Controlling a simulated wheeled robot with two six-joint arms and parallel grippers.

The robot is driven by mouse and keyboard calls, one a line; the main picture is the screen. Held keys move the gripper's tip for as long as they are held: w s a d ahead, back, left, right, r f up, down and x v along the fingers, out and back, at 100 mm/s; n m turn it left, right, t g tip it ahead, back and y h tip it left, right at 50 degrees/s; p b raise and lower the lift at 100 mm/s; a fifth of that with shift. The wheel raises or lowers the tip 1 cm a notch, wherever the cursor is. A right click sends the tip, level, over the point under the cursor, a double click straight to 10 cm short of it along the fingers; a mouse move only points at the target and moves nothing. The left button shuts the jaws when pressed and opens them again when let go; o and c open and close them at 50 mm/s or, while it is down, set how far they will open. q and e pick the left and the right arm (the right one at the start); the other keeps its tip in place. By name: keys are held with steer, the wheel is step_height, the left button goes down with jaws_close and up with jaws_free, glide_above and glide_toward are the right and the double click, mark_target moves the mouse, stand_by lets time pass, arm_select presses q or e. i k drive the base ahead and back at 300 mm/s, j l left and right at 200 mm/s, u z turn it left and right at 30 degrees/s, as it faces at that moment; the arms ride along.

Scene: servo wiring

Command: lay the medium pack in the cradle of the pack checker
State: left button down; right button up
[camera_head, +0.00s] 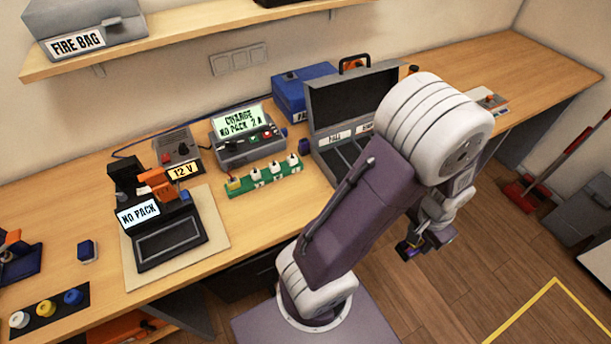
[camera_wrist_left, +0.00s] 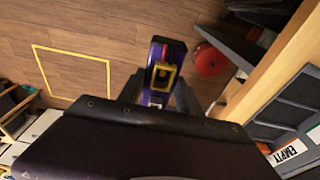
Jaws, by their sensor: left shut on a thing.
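The pack checker (camera_head: 140,213) is a dark device on a beige mat on the bench, at left in the head view. Its screen reads NO PACK, and its cradle (camera_head: 170,241) lies empty in front of the screen. My left gripper (camera_head: 428,236) is out over the floor, beyond the bench's front edge and far to the right of the checker. It is shut on a purple and black pack with a yellow connector, which shows between the fingers in the left wrist view (camera_wrist_left: 160,74). I cannot judge the pack's size class. My right gripper is not in view.
An open grey case (camera_head: 352,103) with labelled compartments stands at the back of the bench. The charger (camera_head: 245,135), a 12 V unit (camera_head: 178,152) and a green strip (camera_head: 262,180) of connectors stand right of the checker. A shelf overhangs the back.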

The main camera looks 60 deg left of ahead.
mark_target(172, 238)
steer(key=k+z, duration=0.2)
steer(key=k, duration=0.25)
steer(key=k+z, duration=0.15)
steer(key=k, duration=0.3)
steer(key=k+l+z, duration=0.2)
steer(key=k, duration=0.25)
steer(key=k+l+z, duration=0.15)
steer(key=k, duration=0.25)
steer(key=k+j+u, duration=0.2)
steer(key=k+u, duration=0.15)
steer(key=k+j+u, duration=0.35)
steer(key=i+j+u, duration=0.25)
steer(key=i+j, duration=0.05)
steer(key=i, duration=0.1)
